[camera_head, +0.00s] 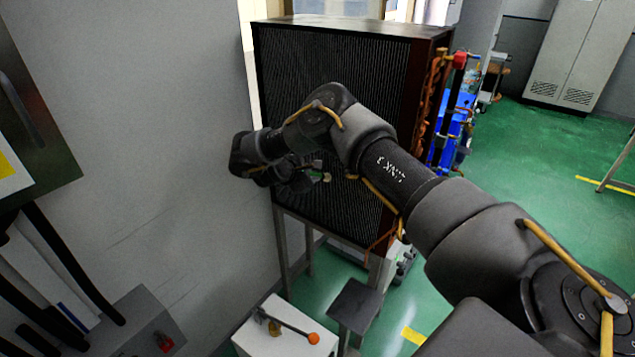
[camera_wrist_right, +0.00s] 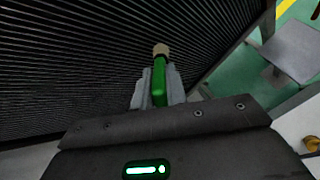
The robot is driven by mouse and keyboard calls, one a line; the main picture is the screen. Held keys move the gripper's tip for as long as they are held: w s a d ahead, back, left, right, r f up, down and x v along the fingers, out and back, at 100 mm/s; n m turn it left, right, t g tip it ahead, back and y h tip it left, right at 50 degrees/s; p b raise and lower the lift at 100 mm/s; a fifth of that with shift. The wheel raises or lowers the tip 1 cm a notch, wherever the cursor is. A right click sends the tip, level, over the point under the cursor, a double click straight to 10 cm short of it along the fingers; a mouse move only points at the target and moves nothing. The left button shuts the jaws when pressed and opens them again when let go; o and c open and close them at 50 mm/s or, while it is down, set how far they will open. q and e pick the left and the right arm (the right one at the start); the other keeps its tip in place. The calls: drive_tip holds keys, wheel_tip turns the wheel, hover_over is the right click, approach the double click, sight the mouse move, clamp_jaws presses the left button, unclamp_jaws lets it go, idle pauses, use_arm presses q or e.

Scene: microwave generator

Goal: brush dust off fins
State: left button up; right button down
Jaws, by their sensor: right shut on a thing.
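The black finned block (camera_head: 330,75) stands on a metal frame in the middle of the head view. Its vertical fins (camera_wrist_right: 70,60) fill the left and middle of the right wrist view. My right gripper (camera_head: 308,178) is in front of the lower fins, partly hidden by my own arm. It is shut on a green brush (camera_wrist_right: 160,82) with a pale tan tip (camera_wrist_right: 161,50). The tip points toward the fins. I cannot tell whether it touches them. My left gripper is not in view.
A white stand (camera_head: 270,338) below holds an orange-knobbed rod (camera_head: 313,338). A small dark stool-like plate (camera_head: 355,303) is beside it. A grey wall (camera_head: 150,120) closes the left side. Copper pipes and blue parts (camera_head: 455,125) line the block's right side. Green floor is open at right.

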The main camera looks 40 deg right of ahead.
drive_tip(key=shift+w+a, duration=0.2)
drive_tip(key=shift+w, duration=0.4)
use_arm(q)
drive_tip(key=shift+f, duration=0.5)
